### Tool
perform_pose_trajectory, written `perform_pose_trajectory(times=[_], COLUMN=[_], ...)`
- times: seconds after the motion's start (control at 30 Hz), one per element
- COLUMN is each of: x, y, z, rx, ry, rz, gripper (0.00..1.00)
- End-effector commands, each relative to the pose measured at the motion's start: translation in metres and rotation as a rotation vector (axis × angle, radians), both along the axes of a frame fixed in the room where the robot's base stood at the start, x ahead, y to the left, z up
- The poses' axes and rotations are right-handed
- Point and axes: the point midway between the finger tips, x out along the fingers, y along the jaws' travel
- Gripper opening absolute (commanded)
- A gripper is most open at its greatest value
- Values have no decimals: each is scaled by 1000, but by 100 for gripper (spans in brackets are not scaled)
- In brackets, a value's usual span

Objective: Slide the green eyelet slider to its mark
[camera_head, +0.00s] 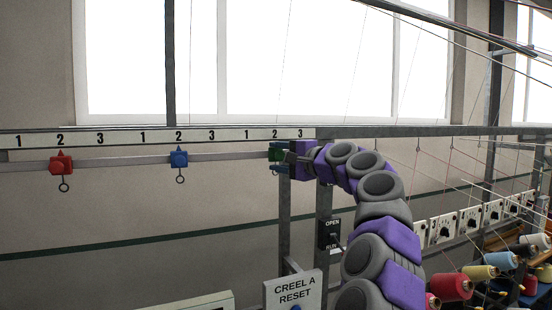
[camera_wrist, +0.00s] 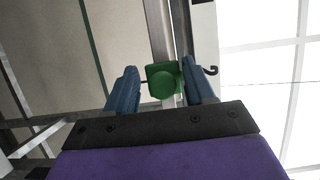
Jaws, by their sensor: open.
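The green eyelet slider (camera_head: 274,152) sits on the grey rail, below the third number group of the strip, close under its 2. My gripper (camera_head: 286,158) reaches it from the right and partly hides it. In the wrist view the green slider (camera_wrist: 163,80) stands between my two blue fingers (camera_wrist: 160,68). The fingers are open, one on each side of it, with a small gap on the left; contact on the right side cannot be told. A dark hook, probably its eyelet, shows right of the fingers. Which mark is the slider's own cannot be told.
A red slider (camera_head: 61,163) and a blue slider (camera_head: 179,159) sit farther left on the rail (camera_head: 120,162), each under a 2. The number strip (camera_head: 110,138) runs above. A switch box (camera_head: 329,235), a reset sign (camera_head: 294,291) and thread cones (camera_head: 452,287) stand lower right.

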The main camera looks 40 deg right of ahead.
Motion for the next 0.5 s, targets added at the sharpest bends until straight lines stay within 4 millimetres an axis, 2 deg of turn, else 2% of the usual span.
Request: perform_pose_trajectory(times=[0.17,0.5], x=[-15,-70], y=[-1,-1], z=[1,1], rx=[0,-6], ry=[-3,-2], rz=[-2,0], gripper=[53,53])
